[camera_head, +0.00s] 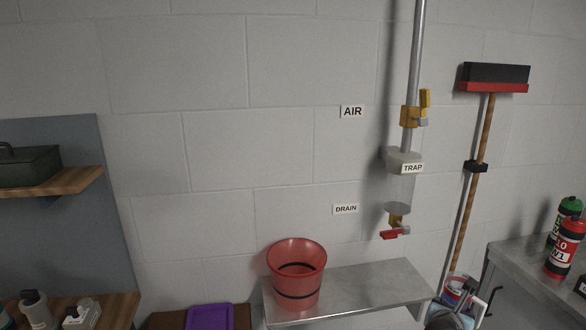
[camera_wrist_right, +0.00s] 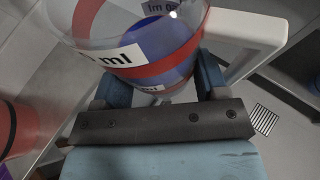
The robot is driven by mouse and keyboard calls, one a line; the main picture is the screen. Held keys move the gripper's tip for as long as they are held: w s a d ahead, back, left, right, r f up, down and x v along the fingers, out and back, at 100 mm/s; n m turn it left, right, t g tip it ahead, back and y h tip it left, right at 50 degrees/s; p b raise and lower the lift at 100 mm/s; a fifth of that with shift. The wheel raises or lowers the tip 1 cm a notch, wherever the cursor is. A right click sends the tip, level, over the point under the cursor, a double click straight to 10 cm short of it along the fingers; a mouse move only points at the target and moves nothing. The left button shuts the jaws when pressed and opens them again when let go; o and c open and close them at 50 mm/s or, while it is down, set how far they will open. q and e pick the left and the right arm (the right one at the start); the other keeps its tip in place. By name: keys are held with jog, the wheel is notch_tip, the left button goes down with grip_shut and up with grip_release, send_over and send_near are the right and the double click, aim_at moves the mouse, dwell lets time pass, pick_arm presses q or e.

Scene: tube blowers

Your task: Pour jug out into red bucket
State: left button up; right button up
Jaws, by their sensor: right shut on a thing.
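The red bucket (camera_head: 297,257) stands upright on a metal shelf, with dark bands around it. My right gripper (camera_wrist_right: 160,88) is shut on the jug (camera_wrist_right: 135,70), a clear vessel with red bands, white labels and a white handle (camera_wrist_right: 250,35). A blue area shows through its wall; I cannot tell if it is liquid. In the head view the jug (camera_head: 455,290) and my right gripper (camera_head: 462,312) are low at the right, right of the bucket and apart from it. The jug's exact tilt is unclear. My left gripper is not in view.
The metal shelf (camera_head: 370,288) is bare right of the bucket. Above it hangs a pipe with a clear trap (camera_head: 399,188) and a red-handled drain valve (camera_head: 395,233). A broom (camera_head: 470,190) leans behind the jug. Red and green bottles (camera_head: 566,246) stand on a right-hand bench.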

jog(key=s+a+r+n+t+y, duration=0.1)
jog(key=s+a+r+n+y, duration=0.2)
jog(key=s+a, duration=0.4)
jog(key=s+a+r+n+t+y+p, duration=0.1)
jog(key=s+a+r+n+t+y, duration=0.1)
jog(key=s+a, duration=0.5)
jog(key=s+r+n+y, duration=0.1)
jog(key=s+n+y, duration=0.1)
jog(key=y, duration=0.1)
jog(key=shift+a+p, duration=0.2)
jog(key=shift+p, duration=0.1)
jog(key=shift+w, duration=0.1)
